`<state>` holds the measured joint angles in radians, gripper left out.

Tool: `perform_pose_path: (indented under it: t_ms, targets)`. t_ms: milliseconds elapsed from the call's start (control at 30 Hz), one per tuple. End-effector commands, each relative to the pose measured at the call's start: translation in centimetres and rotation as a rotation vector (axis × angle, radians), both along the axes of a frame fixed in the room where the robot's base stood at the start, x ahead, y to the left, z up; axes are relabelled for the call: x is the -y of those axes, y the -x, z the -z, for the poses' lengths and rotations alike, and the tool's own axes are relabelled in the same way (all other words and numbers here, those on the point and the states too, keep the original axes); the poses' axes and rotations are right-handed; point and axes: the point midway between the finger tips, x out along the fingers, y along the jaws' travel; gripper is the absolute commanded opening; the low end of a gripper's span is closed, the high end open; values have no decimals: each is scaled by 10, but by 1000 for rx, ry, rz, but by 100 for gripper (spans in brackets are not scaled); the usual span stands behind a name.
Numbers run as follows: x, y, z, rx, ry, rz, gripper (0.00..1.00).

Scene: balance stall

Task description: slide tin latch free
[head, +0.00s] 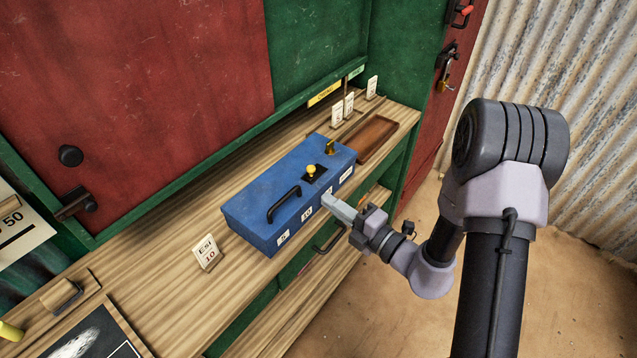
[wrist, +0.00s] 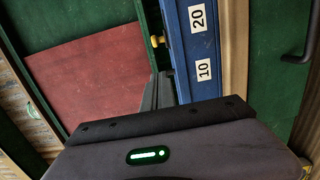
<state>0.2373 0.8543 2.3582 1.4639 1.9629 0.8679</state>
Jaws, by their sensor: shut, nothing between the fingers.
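The blue tin (head: 262,206) sits on the wooden counter in the head view, with a black handle (head: 284,204) and number labels on its front. A yellow knob (head: 311,170) stands in a dark plate on its top, and a brass-coloured piece (head: 331,147) stands near its far right end. I cannot tell which of these is the latch. My gripper (head: 326,200) is shut and empty at the tin's front side, near its right half. In the wrist view the fingertips (wrist: 158,85) are beside the blue tin (wrist: 178,38), and the yellow knob (wrist: 158,41) shows past them. Contact is unclear.
A brown wooden tray (head: 371,138) lies right of the tin, with small white cards (head: 343,107) behind it. A card reading "Esi 10" (head: 207,252) stands left of the tin. Green drawers lie below the counter (head: 170,275). A padlock (head: 445,86) hangs on the red door.

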Motion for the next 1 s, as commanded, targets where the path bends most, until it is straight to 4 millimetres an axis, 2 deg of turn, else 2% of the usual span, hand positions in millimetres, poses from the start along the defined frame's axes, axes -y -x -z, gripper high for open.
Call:
perform_pose_path:
  t_ms: [200, 300, 433, 867, 1000]
  targets:
    - [-35, -32, 1, 4, -1, -3, 0]
    - [-32, -51, 2, 4, 1, 1, 0]
    - [-32, -65, 1, 1, 0, 0, 0]
    - [-31, -72, -1, 0, 0, 1, 0]
    - [-19, -87, -5, 1, -1, 2, 0]
